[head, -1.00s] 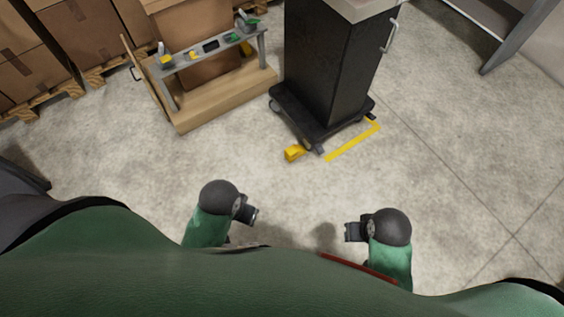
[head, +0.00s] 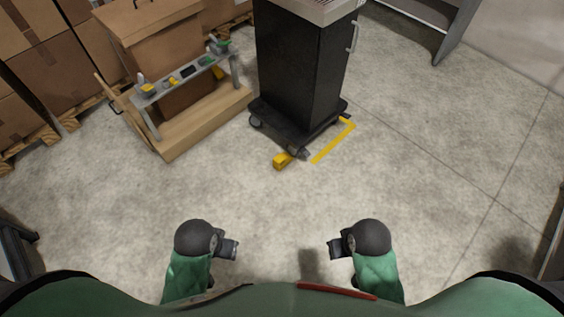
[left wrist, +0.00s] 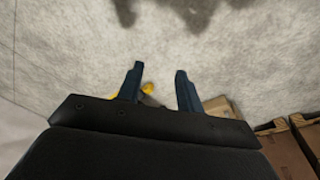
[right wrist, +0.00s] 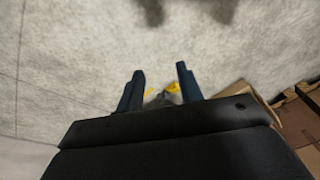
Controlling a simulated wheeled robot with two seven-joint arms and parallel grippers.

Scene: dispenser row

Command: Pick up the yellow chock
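The yellow chock (head: 283,161) sits on the concrete floor at the front caster of a black wheeled cabinet (head: 299,70). It looks very close to the caster; I cannot tell whether they touch. A small yellow patch (left wrist: 147,88) shows between the fingers in the left wrist view, and another (right wrist: 174,88) in the right wrist view. My left gripper (head: 237,249) and my right gripper (head: 331,249) are nearer my body than the chock, well apart from it. In the wrist views the left fingers (left wrist: 158,85) and right fingers (right wrist: 160,84) stand apart with nothing held.
A wooden flatbed cart (head: 205,125) with a cardboard box and a grey shelf of small items stands left of the cabinet. A yellow floor line (head: 333,142) lies right of the chock. Stacked boxes (head: 30,70) fill the upper left. The floor before the chock is clear.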

